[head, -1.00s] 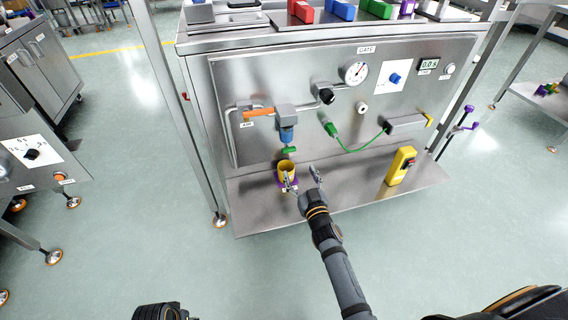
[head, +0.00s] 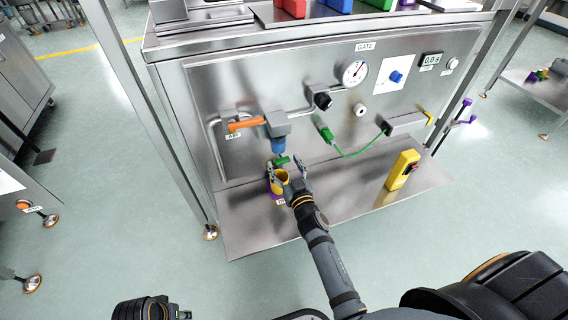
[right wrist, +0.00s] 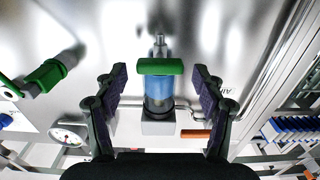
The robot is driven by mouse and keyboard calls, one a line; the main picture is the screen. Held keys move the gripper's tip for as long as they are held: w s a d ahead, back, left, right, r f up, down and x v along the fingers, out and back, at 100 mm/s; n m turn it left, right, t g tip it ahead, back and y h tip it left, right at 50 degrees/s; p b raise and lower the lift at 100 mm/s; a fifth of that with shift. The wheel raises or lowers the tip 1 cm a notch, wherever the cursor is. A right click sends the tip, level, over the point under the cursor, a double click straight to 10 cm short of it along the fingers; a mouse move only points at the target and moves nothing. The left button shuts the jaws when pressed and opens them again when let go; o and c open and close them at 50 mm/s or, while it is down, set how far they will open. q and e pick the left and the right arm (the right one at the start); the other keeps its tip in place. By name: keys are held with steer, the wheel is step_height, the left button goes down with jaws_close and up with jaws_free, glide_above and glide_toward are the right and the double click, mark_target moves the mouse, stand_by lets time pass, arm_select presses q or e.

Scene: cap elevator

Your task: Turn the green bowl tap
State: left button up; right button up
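The green bowl tap (head: 282,161) is a small green handle under the blue filter bowl (head: 278,145) on the steel panel. In the right wrist view the green tap (right wrist: 160,67) lies crosswise, below a small metal stub, with the clear blue bowl (right wrist: 160,92) behind it. My right gripper (head: 285,166) is open. In the right wrist view its two fingers (right wrist: 160,84) stand on either side of the tap, with gaps on both sides. I see no contact. My left gripper (head: 146,309) shows only in part at the bottom edge.
A yellow cup (head: 278,182) on a purple base stands on the shelf just below the tap, close to my right gripper. An orange lever (head: 246,124) is left of the bowl. A green connector (head: 326,133) with a cable and a yellow box (head: 402,170) are to the right.

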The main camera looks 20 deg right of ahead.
steer(key=c, duration=1)
